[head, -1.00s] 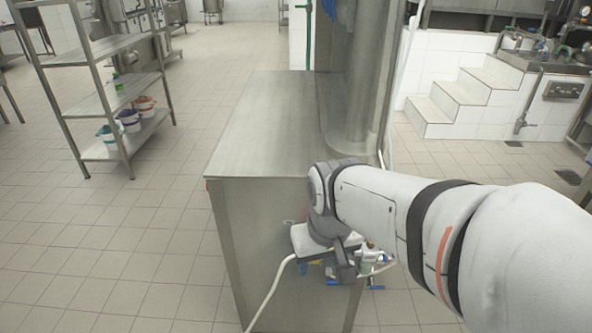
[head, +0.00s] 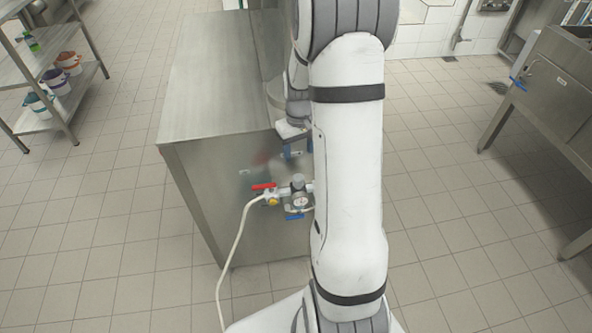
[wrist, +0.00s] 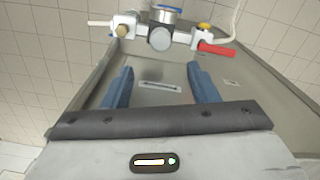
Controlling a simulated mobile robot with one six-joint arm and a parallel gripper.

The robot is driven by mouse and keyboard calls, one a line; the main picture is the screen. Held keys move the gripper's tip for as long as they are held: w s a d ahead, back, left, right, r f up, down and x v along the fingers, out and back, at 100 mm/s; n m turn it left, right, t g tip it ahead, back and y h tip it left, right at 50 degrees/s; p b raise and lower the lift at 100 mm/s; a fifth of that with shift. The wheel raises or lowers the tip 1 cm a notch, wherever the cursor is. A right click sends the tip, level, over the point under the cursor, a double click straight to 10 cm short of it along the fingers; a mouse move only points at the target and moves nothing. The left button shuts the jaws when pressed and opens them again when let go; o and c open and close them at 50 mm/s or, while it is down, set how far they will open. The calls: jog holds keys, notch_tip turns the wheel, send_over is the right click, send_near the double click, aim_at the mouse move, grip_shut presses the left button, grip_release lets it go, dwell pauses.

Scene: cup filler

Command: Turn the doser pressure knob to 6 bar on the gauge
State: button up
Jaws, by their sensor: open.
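The doser pressure knob (head: 298,180) is a grey cap on top of the regulator at the front of the steel cabinet. The small round gauge (head: 300,202) sits just below it; its needle is too small to read. In the wrist view the grey knob (wrist: 160,38) lies beyond the fingertips, near the top centre. My gripper (wrist: 160,68) is open and empty, its two blue fingers apart and not touching the knob. In the head view my gripper (head: 292,152) is above the regulator, partly hidden by my arm.
A red valve handle (head: 264,186) and a white hose (head: 235,245) are left of the regulator. A blue handle (head: 295,217) is below it. The steel cabinet (head: 215,85) stands behind. Tiled floor in front is free.

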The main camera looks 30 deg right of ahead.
aim_at(298, 177)
notch_tip(298, 177, down, 11)
jog(key=shift+r, duration=0.1)
jog(key=shift+c, duration=0.3)
jog(key=c, duration=0.9)
